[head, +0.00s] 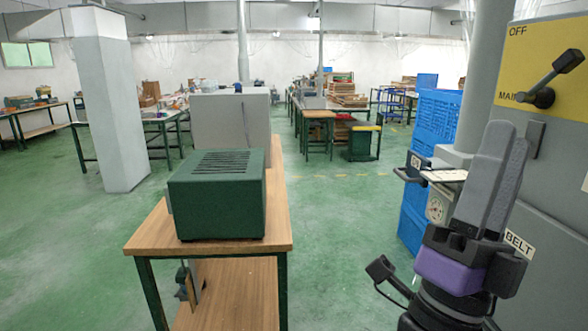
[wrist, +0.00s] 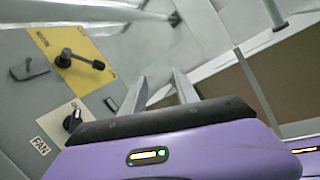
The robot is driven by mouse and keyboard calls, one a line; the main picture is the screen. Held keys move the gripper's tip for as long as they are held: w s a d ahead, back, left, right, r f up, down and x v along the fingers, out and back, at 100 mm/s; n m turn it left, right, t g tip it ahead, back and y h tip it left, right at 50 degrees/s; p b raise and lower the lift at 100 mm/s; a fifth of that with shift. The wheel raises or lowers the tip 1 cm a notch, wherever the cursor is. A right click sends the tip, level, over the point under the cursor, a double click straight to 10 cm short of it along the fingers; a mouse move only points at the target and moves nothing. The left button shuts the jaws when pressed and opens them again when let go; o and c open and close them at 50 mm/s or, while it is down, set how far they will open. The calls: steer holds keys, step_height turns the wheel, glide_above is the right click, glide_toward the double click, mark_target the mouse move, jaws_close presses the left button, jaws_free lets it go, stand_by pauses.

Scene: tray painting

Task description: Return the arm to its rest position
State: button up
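My gripper (head: 507,135) is raised at the right of the head view, its grey fingers pointing up above the purple wrist housing. In the wrist view the two fingers of my gripper (wrist: 160,82) stand apart with a clear gap and nothing between them. The gripper is open and empty. It appears in front of a grey control cabinet (head: 550,200) in the head view; how far apart they are I cannot tell.
The cabinet carries a black lever (head: 552,80) on a yellow plate, and a FAN knob (wrist: 73,120). Blue crates (head: 436,120) are stacked behind my arm. A wooden table (head: 150,240) with a green vented box (head: 220,205) stands left of centre. Green floor is open between table and crates.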

steer(key=s+a+f+n+t+y, duration=0.2)
steer(key=s+f+n+y, duration=0.2)
steer(key=f+n+y, duration=1)
steer(key=s+a+f+n+t+y, duration=0.1)
steer(key=s+a+f+n+y, duration=0.15)
steer(key=f+n+y, duration=1.1)
steer(key=s+d+f+m+g+h, duration=0.1)
steer(key=s+f+g, duration=0.3)
steer(key=s+f, duration=0.3)
steer(key=s+d+f+g+h, duration=0.2)
steer(key=s+f, duration=0.5)
steer(key=s, duration=0.7)
steer(key=shift+f+m+g, duration=0.25)
steer(key=shift+m+g, duration=0.1)
steer(key=shift+g, duration=0.55)
